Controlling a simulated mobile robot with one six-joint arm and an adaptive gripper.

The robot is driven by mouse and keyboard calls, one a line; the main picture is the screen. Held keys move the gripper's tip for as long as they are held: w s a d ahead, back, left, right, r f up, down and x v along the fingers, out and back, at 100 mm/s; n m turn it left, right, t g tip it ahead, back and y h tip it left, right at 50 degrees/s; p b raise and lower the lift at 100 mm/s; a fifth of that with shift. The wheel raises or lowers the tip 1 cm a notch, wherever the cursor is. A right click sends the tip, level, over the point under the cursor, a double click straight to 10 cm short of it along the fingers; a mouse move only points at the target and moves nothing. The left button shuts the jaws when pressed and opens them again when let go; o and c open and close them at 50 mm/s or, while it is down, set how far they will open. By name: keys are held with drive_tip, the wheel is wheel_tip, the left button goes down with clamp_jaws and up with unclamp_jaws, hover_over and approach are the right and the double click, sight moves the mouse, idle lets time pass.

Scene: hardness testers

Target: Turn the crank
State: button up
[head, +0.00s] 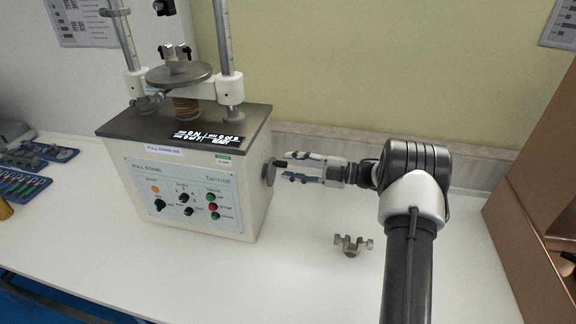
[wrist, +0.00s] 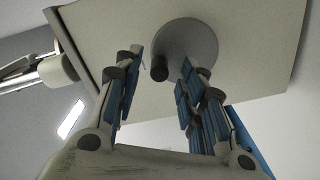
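The crank is a grey disc (wrist: 186,52) with a short dark handle (wrist: 159,68), on the right side wall of the pull stand (head: 190,190). In the head view the crank disc (head: 269,173) is seen nearly edge-on. My gripper (head: 287,167) is beside that wall with its fingers pointing left at the crank. I see a gap on either side of the handle; whether a finger touches the disc I cannot tell.
A small metal clamp (head: 352,245) lies on the white table (head: 300,285) below my arm. A brown cabinet (head: 535,200) stands at the right edge. Trays of small parts (head: 30,165) are at the far left. The wall is close behind.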

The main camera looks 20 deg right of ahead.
drive_tip(key=v, duration=1)
idle(0.3)
drive_tip(key=w+a+r+m+t+h, duration=0.2)
drive_tip(key=w+r+m+t+h, duration=0.5)
drive_tip(key=w+r, duration=0.6)
drive_tip(key=s+a+r+m+g+h, duration=0.2)
drive_tip(key=s+r+m+h, duration=0.5)
drive_tip(key=r+h, duration=0.3)
drive_tip(key=s+a+f+m+g, duration=0.3)
drive_tip(key=s+a, duration=0.3)
drive_tip(key=s, duration=0.7)
drive_tip(key=s+a+f+m+g+y, duration=0.1)
drive_tip(key=s+a+f+m+g, duration=0.2)
drive_tip(key=s, duration=1)
drive_tip(key=s+a+f+m+g+y, duration=0.1)
drive_tip(key=s+a+f+m+g, duration=0.2)
drive_tip(key=s+a+f, duration=0.4)
drive_tip(key=s+a+g, duration=0.1)
drive_tip(key=s, duration=0.5)
drive_tip(key=shift+s+a+f+m, duration=0.2)
drive_tip(key=shift+a+f+m, duration=0.1)
drive_tip(key=shift+a+f, duration=0.05)
